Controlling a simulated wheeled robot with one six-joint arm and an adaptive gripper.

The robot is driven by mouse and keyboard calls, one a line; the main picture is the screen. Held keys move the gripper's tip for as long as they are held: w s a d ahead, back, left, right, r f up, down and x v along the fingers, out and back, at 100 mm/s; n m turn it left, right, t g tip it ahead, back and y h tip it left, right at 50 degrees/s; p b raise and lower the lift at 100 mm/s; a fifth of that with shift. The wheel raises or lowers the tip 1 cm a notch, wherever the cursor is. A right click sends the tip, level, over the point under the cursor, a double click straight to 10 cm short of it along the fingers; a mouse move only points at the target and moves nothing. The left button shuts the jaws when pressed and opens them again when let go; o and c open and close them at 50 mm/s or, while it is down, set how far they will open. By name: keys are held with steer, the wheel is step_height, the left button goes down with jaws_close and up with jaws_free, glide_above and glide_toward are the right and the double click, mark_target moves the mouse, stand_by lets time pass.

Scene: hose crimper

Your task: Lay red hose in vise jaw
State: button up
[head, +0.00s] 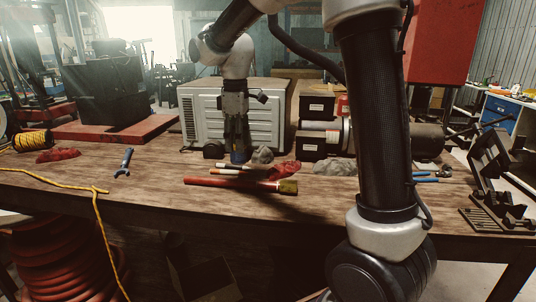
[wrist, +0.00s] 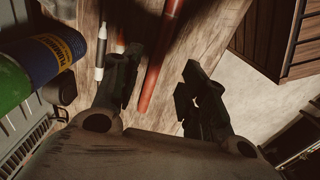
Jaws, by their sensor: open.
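The red hose (head: 225,183) lies on the workbench near its front edge, with a brass-coloured fitting on its right end. In the wrist view the red hose (wrist: 158,65) runs between the two fingertips, closer to the left one. My gripper (head: 238,154) is open and points down, behind the hose in the head view. Its spread fingers also show in the wrist view (wrist: 162,68), with nothing held. A dark device with a slanted plate (head: 495,165) stands at the bench's right end; I cannot tell whether it is the vise.
Marker-like sticks (head: 240,170) and red and grey rags (head: 286,170) lie close to the hose. A grey slatted case (head: 265,115) and small black boxes (head: 312,146) stand behind. A blue wrench (head: 124,162) and yellow rope (head: 60,185) lie left. My arm hides part of the bench's right side.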

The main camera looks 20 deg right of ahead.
steer(key=s+d+r+m+t, duration=0.1)
steer(key=s+d+m, duration=0.4)
steer(key=s, duration=0.8)
steer(key=s+d+r+m+t, duration=0.1)
steer(key=s+d+m+t, duration=0.2)
steer(key=s, duration=1)
steer(key=d+m, duration=0.3)
steer(key=d, duration=0.2)
steer(key=shift+s, duration=0.3)
steer(key=shift+s, duration=0.1)
